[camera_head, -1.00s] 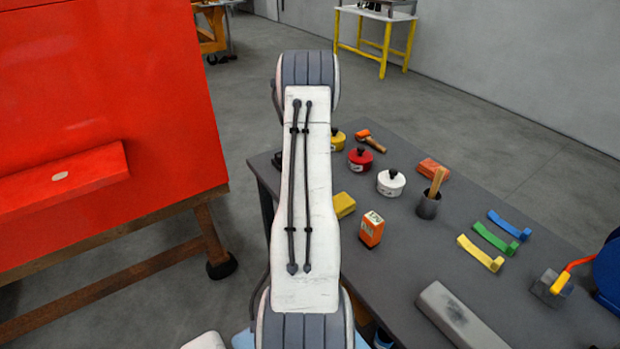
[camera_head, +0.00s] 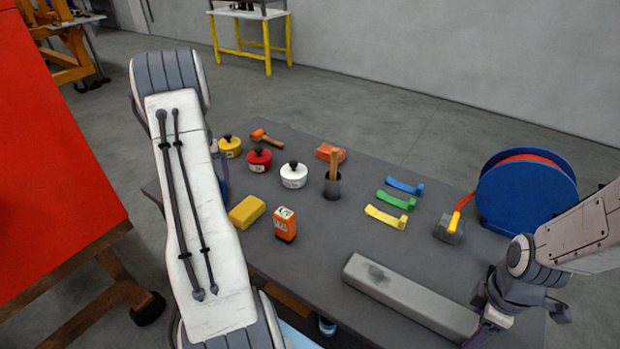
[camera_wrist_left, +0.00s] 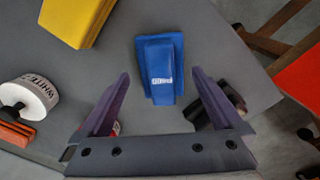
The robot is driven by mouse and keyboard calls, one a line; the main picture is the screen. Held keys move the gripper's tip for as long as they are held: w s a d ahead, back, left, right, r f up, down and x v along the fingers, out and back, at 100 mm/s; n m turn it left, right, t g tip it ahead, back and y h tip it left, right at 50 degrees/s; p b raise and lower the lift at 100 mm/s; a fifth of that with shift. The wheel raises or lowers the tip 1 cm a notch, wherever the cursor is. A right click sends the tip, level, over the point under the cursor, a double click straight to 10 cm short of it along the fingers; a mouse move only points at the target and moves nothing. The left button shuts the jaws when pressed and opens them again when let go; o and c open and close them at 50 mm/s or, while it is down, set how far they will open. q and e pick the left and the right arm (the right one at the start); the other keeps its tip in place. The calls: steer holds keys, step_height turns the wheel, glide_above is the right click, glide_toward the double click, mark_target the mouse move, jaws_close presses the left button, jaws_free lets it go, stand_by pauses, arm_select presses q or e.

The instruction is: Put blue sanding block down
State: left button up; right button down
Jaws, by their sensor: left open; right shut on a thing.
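The blue sanding block (camera_wrist_left: 160,68) rests on the grey table (camera_wrist_left: 125,30) in the left wrist view. My left gripper (camera_wrist_left: 160,80) is open, with one finger on each side of the block's near part and gaps between them. In the head view my left arm hides the block and most of that gripper. My right gripper (camera_head: 482,334) is at the lower right of the head view, by the near end of a long grey block (camera_head: 405,293). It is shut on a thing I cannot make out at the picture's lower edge.
A yellow block (camera_head: 247,211), an orange box (camera_head: 285,224) and a white tin (camera_head: 293,175) stand near my left arm. Blue, green and yellow strips (camera_head: 385,217) lie right of a dark cup (camera_head: 332,185). A blue reel (camera_head: 527,190) stands at the right.

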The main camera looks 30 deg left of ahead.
arm_select(q)
step_height(320, 180, up, 8)
steer(key=shift+a+f, duration=0.1)
steer(key=w+d+r+m, duration=0.2)
steer(key=w+d, duration=0.2)
steer(key=d, duration=0.4)
steer(key=w+d+r+m, duration=0.1)
steer(key=w+d, duration=0.3)
steer(key=d, duration=0.4)
steer(key=d+r+m, duration=0.2)
steer(key=d+m, duration=0.2)
steer(key=d, duration=1.4)
steer(key=s+d+m, duration=0.3)
steer(key=s+d, duration=0.2)
steer(key=d, duration=0.3)
steer(key=s+d+m, duration=0.2)
steer(key=s+d, duration=0.3)
steer(key=d, duration=0.4)
steer(key=s+d+f+m+h, duration=0.1)
steer(key=s+d+m, duration=0.3)
steer(key=s, duration=0.9)
steer(key=shift+s+d+f, duration=0.3)
steer(key=shift+d+f, duration=0.05)
steer(key=shift+f, duration=0.2)
steer(key=shift+w, duration=0.1)
